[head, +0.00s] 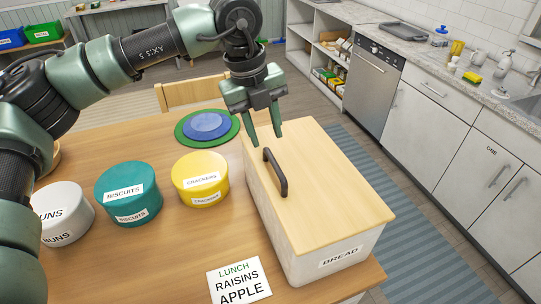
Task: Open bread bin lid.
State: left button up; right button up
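The bread bin (334,262) is a white box labelled BREAD, standing on the right side of the wooden table. Its light wooden lid (325,185) lies flat and closed on top, with a dark bar handle (276,172) along the lid's left side. My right gripper is not in view.
A yellow CRACKERS tin (201,180), a teal BISCUITS tin (128,194) and a white BUNS tin (62,214) stand left of the bin. Blue and green round mats (207,126) lie behind. A LUNCH card (239,282) is at the front. A chair (193,92) stands beyond the table.

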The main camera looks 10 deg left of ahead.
aim_at(272, 158)
pick_arm(q)
jog(key=f, duration=0.2)
jog(key=f+p, duration=0.1)
jog(key=f, duration=0.1)
jog(key=d+f+p, duration=0.1)
jog(key=f, duration=0.1)
jog(key=shift+w+f, duration=0.2)
jog(key=shift+w, duration=0.15)
grip_shut()
dwell(1.1)
